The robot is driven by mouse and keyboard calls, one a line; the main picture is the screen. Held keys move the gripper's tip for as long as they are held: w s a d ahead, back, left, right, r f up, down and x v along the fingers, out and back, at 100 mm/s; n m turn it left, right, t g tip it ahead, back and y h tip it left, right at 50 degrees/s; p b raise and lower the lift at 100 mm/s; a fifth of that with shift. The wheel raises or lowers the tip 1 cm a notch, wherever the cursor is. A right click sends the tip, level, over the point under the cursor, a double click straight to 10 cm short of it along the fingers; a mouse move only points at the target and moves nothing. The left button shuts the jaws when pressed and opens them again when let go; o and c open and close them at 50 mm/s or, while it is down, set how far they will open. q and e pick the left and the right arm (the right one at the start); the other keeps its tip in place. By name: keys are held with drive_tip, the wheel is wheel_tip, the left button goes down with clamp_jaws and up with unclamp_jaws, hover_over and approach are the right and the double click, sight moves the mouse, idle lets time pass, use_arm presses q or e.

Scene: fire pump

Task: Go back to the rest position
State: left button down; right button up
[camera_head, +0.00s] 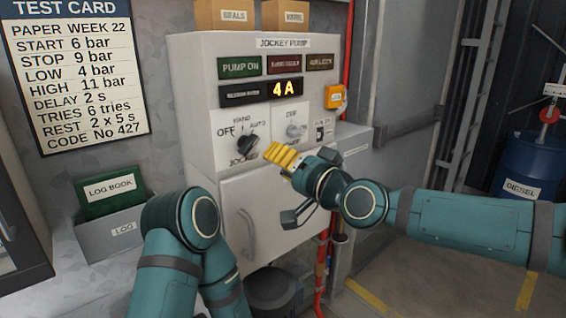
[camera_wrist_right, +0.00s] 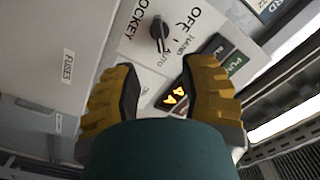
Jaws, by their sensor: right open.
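My right gripper (camera_head: 283,157) is open and empty, in front of the grey jockey pump panel (camera_head: 200,85). In the right wrist view its two yellow-ridged fingers (camera_wrist_right: 160,90) stand wide apart with nothing between them. The black JOCKEY selector knob (camera_head: 247,144) is just left of the fingers in the head view and apart from them. It shows beyond the fingertips in the right wrist view (camera_wrist_right: 158,32), its handle seeming to lie toward AUTO.
A door handle (camera_head: 247,235) is below. A green log book (camera_head: 109,195) stands in its holder at left. A red pipe (camera_head: 348,50) and a blue diesel drum (camera_head: 530,163) are at right.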

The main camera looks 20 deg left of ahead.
drive_tip(key=shift+f, duration=0.1)
drive_tip(key=s+d+f+m+g+h, duration=0.15)
drive_tip(key=d+f, duration=0.25)
drive_tip(key=f, duration=0.8)
drive_tip(key=d+f+g+h, duration=0.1)
drive_tip(key=d+f+h, duration=0.25)
drive_tip(key=f, duration=0.75)
drive_tip(key=d+f+m+g+h, duration=0.15)
drive_tip(key=d+f, duration=0.35)
drive_tip(key=f, duration=0.7)
drive_tip(key=s+d+f+g+h, duration=0.3)
drive_tip(key=s+d+f+h, duration=0.2)
drive_tip(key=s+d+f, duration=1.1)
drive_tip(key=shift+s+f+m, duration=0.3)
drive_tip(key=shift+s+f, duration=0.25)
drive_tip(key=shift+f, duration=0.4)
